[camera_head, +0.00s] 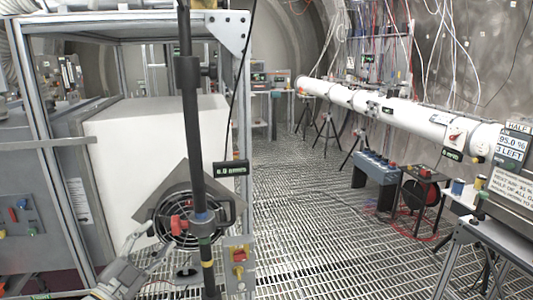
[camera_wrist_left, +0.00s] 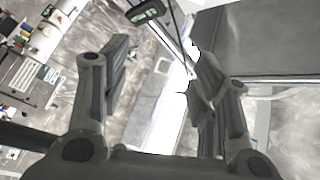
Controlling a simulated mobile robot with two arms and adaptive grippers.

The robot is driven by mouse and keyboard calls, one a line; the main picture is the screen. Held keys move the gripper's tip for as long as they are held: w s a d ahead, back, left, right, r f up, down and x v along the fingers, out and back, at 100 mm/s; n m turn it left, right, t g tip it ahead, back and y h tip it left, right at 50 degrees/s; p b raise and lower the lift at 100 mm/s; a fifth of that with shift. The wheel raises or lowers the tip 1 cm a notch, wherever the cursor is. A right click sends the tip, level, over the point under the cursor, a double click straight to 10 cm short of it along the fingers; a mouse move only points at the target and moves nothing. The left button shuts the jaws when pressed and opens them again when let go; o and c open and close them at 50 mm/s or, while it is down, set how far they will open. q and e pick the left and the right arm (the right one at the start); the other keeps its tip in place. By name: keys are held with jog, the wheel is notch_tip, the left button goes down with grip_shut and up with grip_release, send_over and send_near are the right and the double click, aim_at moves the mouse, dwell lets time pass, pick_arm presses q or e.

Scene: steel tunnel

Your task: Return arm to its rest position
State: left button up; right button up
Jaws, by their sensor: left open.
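My left gripper (camera_head: 146,246) shows at the lower left of the head view, in front of the white box and close to a fan (camera_head: 180,222) and a dark upright pipe (camera_head: 193,130). I cannot tell from this view whether it touches them. In the left wrist view my left gripper (camera_wrist_left: 158,62) has its two fingers spread wide apart, with nothing between them. Most of my left arm is outside the head view. My right gripper is in neither view.
A metal frame (camera_head: 243,100) surrounds a large white box (camera_head: 165,140). A long white tube (camera_head: 400,110) runs along the right.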

pick_arm(q)
jog(key=s+d+f+n+g+y, duration=0.1)
jog(key=s+f+n+g+y, duration=0.35)
jog(key=f, duration=0.45)
jog(key=s+d+f+n+g+y, duration=0.25)
jog(key=s+f+n, duration=0.25)
jog(key=s+f, duration=0.35)
jog(key=s+d+f+n+g, duration=0.15)
jog(key=s+f+g, duration=0.25)
jog(key=s, duration=0.8)
jog(key=s+d+f+n+g, duration=0.15)
jog(key=s+f+g, duration=0.35)
jog(key=s, duration=0.7)
notch_tip(320, 180, down, 29)
jog(key=g+b, duration=0.1)
jog(key=b, duration=0.3)
jog(key=s+a+f+g+b, duration=0.1)
jog(key=s+a+f+b, duration=0.2)
jog(key=s+f, duration=1.5)
notch_tip(320, 180, down, 2)
jog(key=shift+f+y+b, duration=0.2)
jog(key=shift+y+b, duration=0.15)
jog(key=shift+y, duration=0.05)
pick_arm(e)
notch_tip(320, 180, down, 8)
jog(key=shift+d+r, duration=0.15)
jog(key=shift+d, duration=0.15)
